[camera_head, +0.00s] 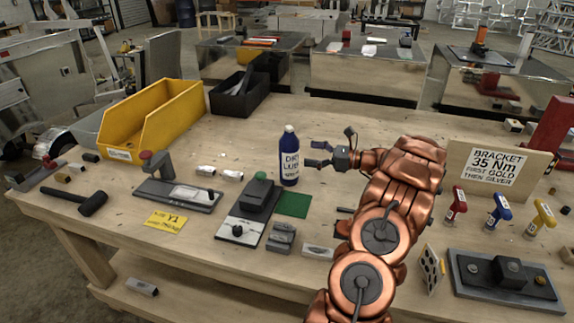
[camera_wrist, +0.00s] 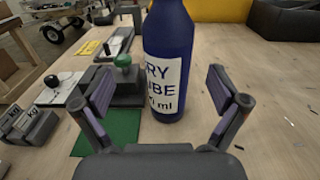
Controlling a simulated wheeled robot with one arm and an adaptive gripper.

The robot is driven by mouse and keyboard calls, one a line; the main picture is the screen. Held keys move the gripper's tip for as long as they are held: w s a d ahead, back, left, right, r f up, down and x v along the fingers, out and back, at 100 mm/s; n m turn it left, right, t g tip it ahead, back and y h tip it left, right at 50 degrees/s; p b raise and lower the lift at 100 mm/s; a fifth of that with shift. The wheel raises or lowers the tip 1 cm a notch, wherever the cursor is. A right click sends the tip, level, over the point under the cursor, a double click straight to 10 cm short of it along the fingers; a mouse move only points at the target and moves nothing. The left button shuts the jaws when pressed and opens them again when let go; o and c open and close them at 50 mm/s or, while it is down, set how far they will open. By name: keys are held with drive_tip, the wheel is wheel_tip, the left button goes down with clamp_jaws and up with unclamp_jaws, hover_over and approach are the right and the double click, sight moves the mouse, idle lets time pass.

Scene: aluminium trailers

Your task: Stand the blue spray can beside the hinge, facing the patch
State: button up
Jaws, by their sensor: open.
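The blue spray can (camera_head: 289,170) stands upright on the bench, its white "DRY LUBE" label towards the head camera. My gripper (camera_head: 311,154) is open just right of it, fingers pointing at it. In the wrist view the can (camera_wrist: 172,30) stands ahead, between the lines of the spread fingers (camera_wrist: 163,100), with gaps on both sides. The green patch (camera_head: 293,204) lies flat in front of the can, bare. Left of the patch is a dark fixture with a green knob (camera_head: 254,196); I cannot tell for certain whether it is the hinge.
A grey plate with a red-knobbed clamp (camera_head: 180,194) lies further left. Grey weight blocks (camera_head: 281,238) sit in front of the patch. A yellow bin (camera_head: 150,125) and a black bin (camera_head: 240,95) stand behind. Bench behind the can is clear.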

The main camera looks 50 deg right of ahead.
sight(289, 150)
drive_tip(key=shift+d+f, duration=0.25)
drive_tip(key=shift+f, duration=0.3)
drive_tip(key=shift+d+p+x, duration=0.15)
drive_tip(key=shift+p+x, duration=0.6)
drive_tip(key=shift+x, duration=1.2)
drive_tip(key=shift+d+p+x, duration=0.2)
drive_tip(key=shift+p+x, duration=0.55)
drive_tip(key=shift+x, duration=1.15)
drive_tip(key=shift+w+r, duration=0.1)
drive_tip(key=shift+w, duration=0.1)
drive_tip(key=c, duration=1.7)
